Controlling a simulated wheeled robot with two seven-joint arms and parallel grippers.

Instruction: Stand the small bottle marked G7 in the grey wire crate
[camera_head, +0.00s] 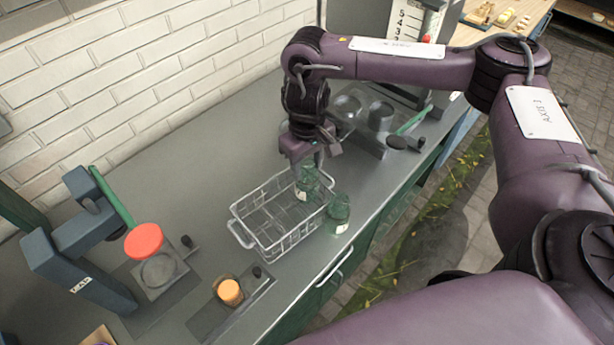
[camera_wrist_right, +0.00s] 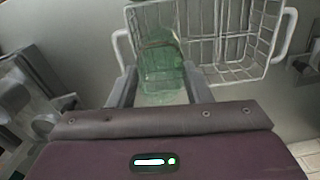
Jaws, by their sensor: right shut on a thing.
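The grey wire crate (camera_head: 241,213) stands on the bench in the head view, with its open compartments showing; it also fills the top of the right wrist view (camera_wrist_right: 231,72). My right gripper (camera_head: 307,165) is at the crate's right end, shut on a green glass bottle (camera_head: 307,184). That bottle shows between the fingers in the right wrist view (camera_wrist_right: 161,64), overlapping the crate; I cannot tell whether its base is inside or above it. A second green bottle (camera_head: 337,214) stands on the bench just outside the crate's right end. Both labels are too small to read. My left gripper is out of view.
A blue-grey device (camera_head: 85,255) with a green handle and red disc (camera_head: 144,240) stands at left. An orange-topped item (camera_head: 230,291) sits near the front edge. Metal equipment (camera_head: 380,115) stands behind the gripper. Bare bench (camera_head: 180,165) lies left of the crate.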

